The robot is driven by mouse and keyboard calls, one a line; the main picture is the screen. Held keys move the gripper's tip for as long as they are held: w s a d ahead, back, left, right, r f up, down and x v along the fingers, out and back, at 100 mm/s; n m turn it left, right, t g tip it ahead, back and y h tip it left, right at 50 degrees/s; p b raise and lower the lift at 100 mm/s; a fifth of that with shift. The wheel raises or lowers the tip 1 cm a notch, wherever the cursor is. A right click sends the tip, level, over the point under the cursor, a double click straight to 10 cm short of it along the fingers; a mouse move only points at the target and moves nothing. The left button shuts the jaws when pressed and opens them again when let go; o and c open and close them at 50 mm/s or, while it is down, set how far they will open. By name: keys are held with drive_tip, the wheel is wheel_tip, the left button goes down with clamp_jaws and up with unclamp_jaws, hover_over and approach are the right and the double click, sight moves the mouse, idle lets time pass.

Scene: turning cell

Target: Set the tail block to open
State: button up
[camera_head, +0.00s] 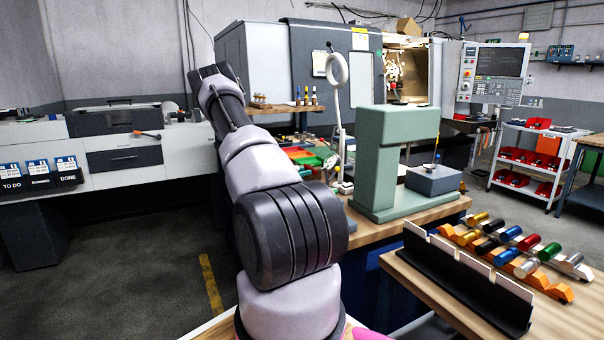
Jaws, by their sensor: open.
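I cannot tell for sure which part is the tail block. On the long white and dark machine (125,185) at the left, a short lever with an orange end (147,134) sits on the front, roughly level, beside a dark cover (100,121). Its setting cannot be read from here. My arm reaches from the bottom middle up and left, and its far dark section overlaps the right end of that machine.
A lathe with an open lit door (410,70) stands at the back. A green frame (390,160) stands on the middle bench. A black rack (465,285) and several coloured cylinders on orange holders fill the right table. Bare floor (120,265) lies front left.

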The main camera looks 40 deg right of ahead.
drive_tip(key=w+a, duration=0.1)
drive_tip(key=a, duration=0.9)
drive_tip(key=shift+a, duration=0.2)
drive_tip(key=shift+w, duration=0.1)
